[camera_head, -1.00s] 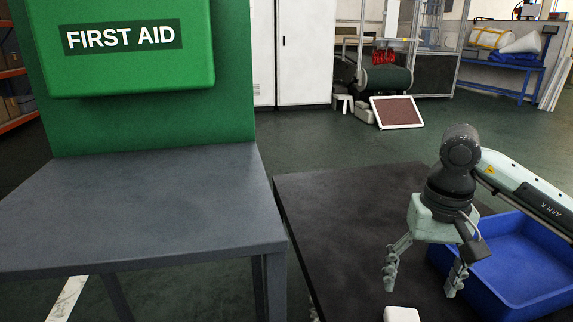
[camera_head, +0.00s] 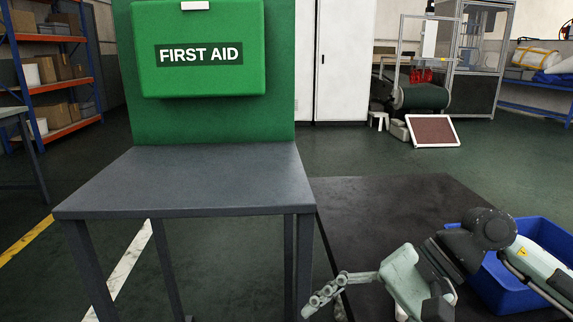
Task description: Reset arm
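My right arm comes in from the right edge, and its gripper (camera_head: 335,294) is low in the view, over the near part of the dark mat. The gripper is tilted and points to the lower left. One finger shows clearly, splayed out from the pale palm; the other is hidden or below the frame. No object shows in the grip. My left gripper is not in view.
A grey table (camera_head: 200,178) stands left of the gripper, below a green first aid box (camera_head: 198,70). A blue bin (camera_head: 535,238) sits behind my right arm. The dark mat (camera_head: 385,205) looks clear at its far side. Orange-blue shelving (camera_head: 62,85) stands at the far left.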

